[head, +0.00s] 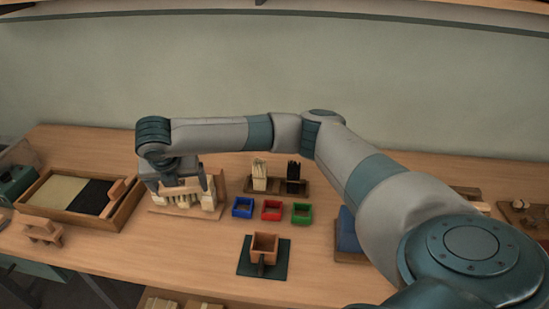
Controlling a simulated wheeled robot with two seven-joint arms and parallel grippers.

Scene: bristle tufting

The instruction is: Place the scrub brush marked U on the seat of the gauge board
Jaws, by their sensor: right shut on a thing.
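My right gripper (179,186) points down at the left of the bench, shut on a wooden brush (183,187) with pale bristle tufts under it. I take this as the scrub brush; its U mark cannot be made out. It is at a wooden board (218,184) with an upright back, which looks like the gauge board. The brush is over or on the board's base; whether it touches the seat I cannot tell, as the gripper and wrist hide part of it. My left gripper is not in view.
A wooden tray (128,207) with pale and black sections lies left, a small wooden stand (40,231) before it. Blue (242,207), red (271,210) and green (302,213) bins stand right of the board. A rack (277,184) holds pale and black bristles. A wooden box (264,246) sits in front.

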